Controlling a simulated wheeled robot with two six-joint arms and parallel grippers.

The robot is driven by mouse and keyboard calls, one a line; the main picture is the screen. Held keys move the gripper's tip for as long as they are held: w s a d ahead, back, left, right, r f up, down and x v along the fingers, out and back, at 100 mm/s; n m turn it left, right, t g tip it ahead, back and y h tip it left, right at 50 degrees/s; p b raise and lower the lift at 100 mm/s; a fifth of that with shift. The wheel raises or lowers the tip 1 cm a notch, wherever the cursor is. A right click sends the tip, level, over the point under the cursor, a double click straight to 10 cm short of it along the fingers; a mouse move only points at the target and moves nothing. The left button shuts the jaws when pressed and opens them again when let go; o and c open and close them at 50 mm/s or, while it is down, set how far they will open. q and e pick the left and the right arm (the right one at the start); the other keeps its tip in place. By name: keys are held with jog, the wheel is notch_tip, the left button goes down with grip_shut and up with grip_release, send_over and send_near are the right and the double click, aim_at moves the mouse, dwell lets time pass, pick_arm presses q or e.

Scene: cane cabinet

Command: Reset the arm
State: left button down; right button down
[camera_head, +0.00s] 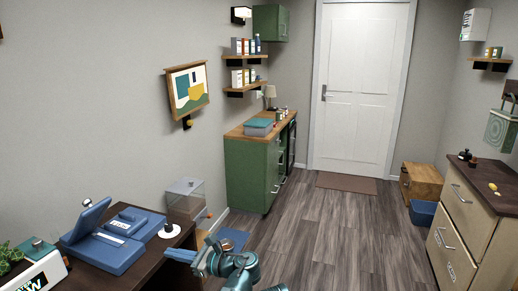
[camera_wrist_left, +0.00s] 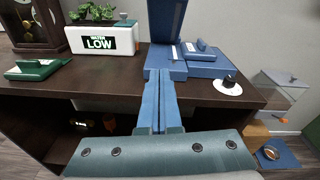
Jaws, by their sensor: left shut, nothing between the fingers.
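My left gripper (camera_head: 203,260) is at the bottom middle of the head view, by the front edge of the dark desk (camera_head: 165,248). Its two blue fingers lie together with nothing between them, as the left wrist view also shows (camera_wrist_left: 159,105). In that view the fingers overlap the desk's edge, in line with a blue box-like device (camera_wrist_left: 160,62). The same device, with a raised lid or panel, stands on the desk in the head view (camera_head: 108,248). My right gripper does not show in either view.
On the desk are a white round base with a dark knob (camera_head: 169,231), a white planter sign (camera_wrist_left: 103,40), a green item (camera_wrist_left: 38,67) and a clock (camera_wrist_left: 28,22). A clear box (camera_head: 186,195) stands behind. The wooden floor (camera_head: 330,235) is open toward the door (camera_head: 363,85).

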pick_arm(q)
jog(key=s+d+f+n+g+h, duration=0.1)
jog(key=s+f+n+h, duration=0.25)
jog(key=f+n, duration=0.2)
jog(key=s+f+n+g+h, duration=0.2)
jog(key=s+f+n+h, duration=0.1)
jog(key=f+n+h, duration=0.3)
jog(key=s+d+f+n+g+h, duration=0.1)
jog(key=s+f+n+h, duration=0.25)
jog(key=f, duration=0.35)
jog(key=s+d+f+n+g+h, duration=0.1)
jog(key=s+d, duration=0.3)
jog(key=d, duration=0.4)
jog(key=s+d+g+h, duration=0.1)
jog(key=s+d, duration=0.2)
jog(key=d, duration=0.5)
notch_tip(320, 180, up, 13)
jog(key=p, duration=1.3)
jog(key=shift+a+f+t, duration=0.15)
jog(key=shift+t, duration=0.15)
